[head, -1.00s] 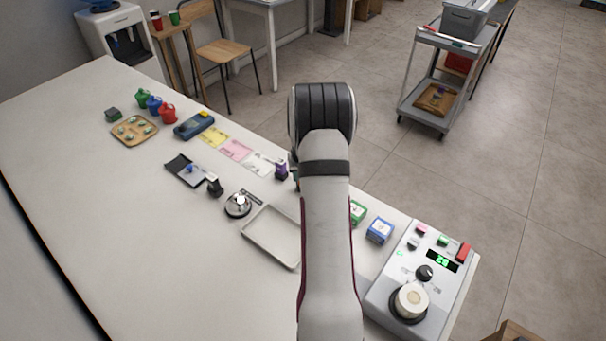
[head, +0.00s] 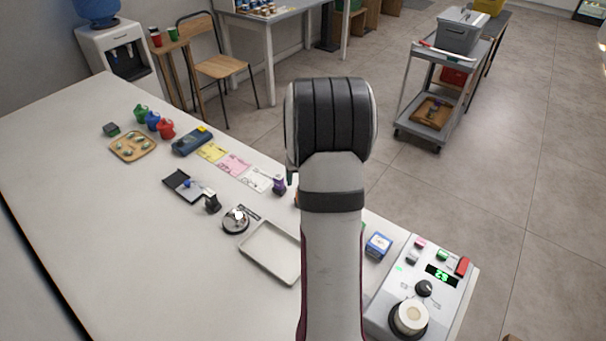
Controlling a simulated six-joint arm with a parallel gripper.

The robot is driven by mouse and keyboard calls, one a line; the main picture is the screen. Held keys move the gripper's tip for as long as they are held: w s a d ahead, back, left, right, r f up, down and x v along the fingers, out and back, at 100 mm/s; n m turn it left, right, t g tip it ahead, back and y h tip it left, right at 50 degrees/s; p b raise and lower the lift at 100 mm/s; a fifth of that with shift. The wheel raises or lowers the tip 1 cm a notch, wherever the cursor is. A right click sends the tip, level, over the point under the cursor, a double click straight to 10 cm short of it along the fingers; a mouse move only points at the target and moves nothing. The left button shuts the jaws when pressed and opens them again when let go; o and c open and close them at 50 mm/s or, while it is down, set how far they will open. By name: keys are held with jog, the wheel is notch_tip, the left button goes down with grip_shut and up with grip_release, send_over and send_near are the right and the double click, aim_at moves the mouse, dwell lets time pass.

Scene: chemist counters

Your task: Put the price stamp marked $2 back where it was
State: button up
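A small black stamp-like thing (head: 212,202) stands on the counter beside a black tray (head: 184,186) with a blue-knobbed item on it. A purple and black stamp-like thing (head: 279,185) stands by the white paper, left of my arm. A bit of something orange (head: 297,200) shows at my arm's left edge, mostly hidden. No $2 mark can be read on any stamp. My arm rises through the middle of the head view and covers part of the counter. My gripper is hidden behind it, so what it holds cannot be seen.
A shallow metal tray (head: 270,252) and a round silver item (head: 236,219) lie left of my arm. A blue box (head: 378,245) and a grey machine with a green display (head: 420,290) stand on the right. Yellow, pink and white papers (head: 234,164) line the far edge.

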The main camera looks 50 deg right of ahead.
jog(key=s+a+r+n+y, duration=0.15)
jog(key=a+r, duration=0.35)
jog(key=a, duration=0.7)
jog(key=a+r+y, duration=0.2)
jog(key=a+r, duration=0.2)
jog(key=a, duration=0.8)
jog(key=s+a+n+g+y, duration=0.1)
jog(key=s+a+n+g, duration=0.1)
jog(key=s+a, duration=1.4)
jog(key=shift+s+a+r+g, duration=0.35)
jog(key=shift+s+g, duration=0.2)
jog(key=shift+g, duration=0.15)
